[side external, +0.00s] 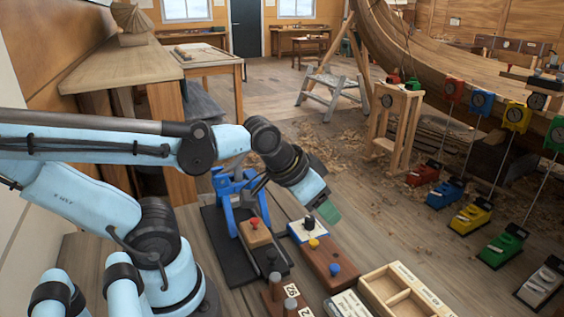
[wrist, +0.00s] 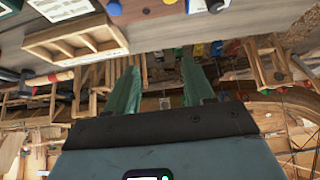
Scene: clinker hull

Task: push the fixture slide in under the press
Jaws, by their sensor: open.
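The blue press (side external: 228,186) stands on a dark base plate (side external: 238,262) on the bench, partly hidden behind my arm. A wooden block with a red knob (side external: 255,236), which looks like the fixture slide, sits on this base in front of the press. It appears out on the near side, not under the press head. My gripper (side external: 328,212) is to the right of the block, above a wooden box, and apart from the block. In the wrist view its two green fingers (wrist: 160,88) are spread with nothing between them. The press and block are not clearly identifiable there.
A long wooden box (side external: 322,262) with coloured knobs lies right of the press. A divided wooden tray (side external: 378,290) is at the near edge, and it also shows in the wrist view (wrist: 45,40). Coloured gauge stands (side external: 470,215) line the right. Shavings cover the floor behind.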

